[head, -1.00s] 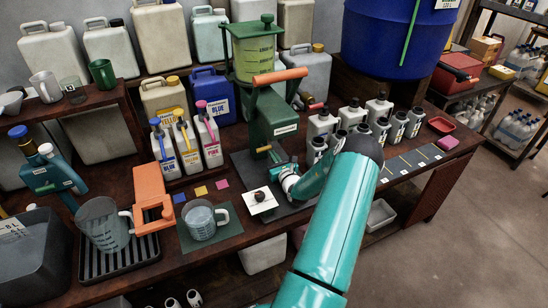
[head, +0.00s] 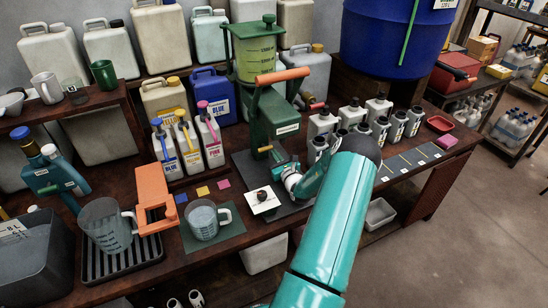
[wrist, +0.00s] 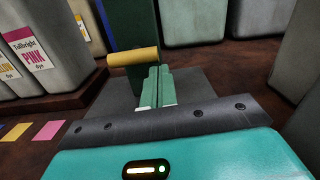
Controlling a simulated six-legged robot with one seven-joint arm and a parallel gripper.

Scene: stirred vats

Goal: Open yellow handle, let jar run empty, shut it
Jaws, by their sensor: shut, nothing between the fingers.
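The yellow handle (head: 265,149) sticks out low on the front of the green stand (head: 272,120). In the wrist view the yellow handle (wrist: 133,57) lies crosswise just beyond my fingertips. The clear jar (head: 255,62) on top of the stand holds yellow-green liquid and has printed marks. My gripper (head: 278,157) is at the foot of the stand, close to the yellow handle. In the wrist view my gripper (wrist: 160,69) has its green fingers together and empty. I cannot tell whether the fingers touch the handle.
An orange lever (head: 280,76) sticks out above the handle. A white card with a dark knob (head: 264,201) lies in front of the stand. A measuring jug (head: 203,220) stands on a mat to the left. Dye bottles (head: 186,145) and small white bottles (head: 350,116) flank the stand.

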